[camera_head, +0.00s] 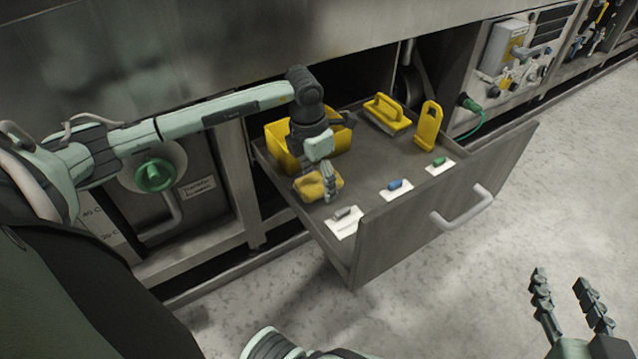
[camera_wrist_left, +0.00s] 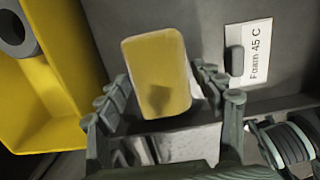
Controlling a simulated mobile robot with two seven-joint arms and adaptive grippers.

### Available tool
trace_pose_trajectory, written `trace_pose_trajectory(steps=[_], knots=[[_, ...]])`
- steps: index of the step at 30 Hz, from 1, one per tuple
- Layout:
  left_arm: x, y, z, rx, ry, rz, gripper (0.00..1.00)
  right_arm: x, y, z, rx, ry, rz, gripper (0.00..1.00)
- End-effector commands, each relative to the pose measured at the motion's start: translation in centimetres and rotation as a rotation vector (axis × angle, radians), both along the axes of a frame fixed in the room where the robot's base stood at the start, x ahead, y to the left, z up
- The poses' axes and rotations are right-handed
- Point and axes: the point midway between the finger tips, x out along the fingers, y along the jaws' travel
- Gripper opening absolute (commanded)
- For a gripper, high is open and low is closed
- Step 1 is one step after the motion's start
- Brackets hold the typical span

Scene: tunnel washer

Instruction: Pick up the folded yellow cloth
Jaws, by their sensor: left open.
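The folded yellow cloth (camera_head: 309,187) lies in the open drawer, in front of the yellow bin. In the left wrist view the cloth (camera_wrist_left: 156,70) shows as a rounded yellow block with a dark shadow on it. My left gripper (camera_head: 329,184) is over the drawer at the cloth, pointing down. In the left wrist view its fingers (camera_wrist_left: 165,98) are spread, one on each side of the cloth's near end. Whether they touch it I cannot tell. My right gripper (camera_head: 568,296) is open and empty above the floor, outside the drawer.
The yellow bin (camera_head: 280,150) stands behind the cloth. A yellow-handled tool (camera_head: 388,114) and a yellow upright piece (camera_head: 428,126) are farther right. Cards with a grey plug (camera_head: 343,214), a blue plug (camera_head: 395,184) and a green plug (camera_head: 439,161) lie along the drawer front (camera_head: 390,235).

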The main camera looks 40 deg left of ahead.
Motion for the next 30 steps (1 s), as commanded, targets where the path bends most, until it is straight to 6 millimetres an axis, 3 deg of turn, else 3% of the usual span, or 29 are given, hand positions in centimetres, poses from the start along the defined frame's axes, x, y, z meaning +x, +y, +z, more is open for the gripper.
trace_pose_trajectory(steps=[2, 10, 23, 30], knots=[[0.0, 0.0, 0.0, 0.000, 0.000, 0.000, 0.61, 0.0, 0.0, 0.0, 0.000, 0.000, 0.000, 0.40], [0.0, 0.0, 0.0, 0.000, 0.000, 0.000, 0.28, 0.0, 0.0, 0.0, 0.000, 0.001, 0.000, 0.40], [0.1, 0.3, 0.5, 0.000, -0.001, 0.001, 0.27, -0.2, -0.2, -0.3, -0.008, 0.024, -0.005, 0.40], [0.3, 1.1, 1.8, 0.001, -0.001, 0.004, 0.27, -1.2, -2.5, -3.1, -0.071, 0.167, -0.045, 0.40]])
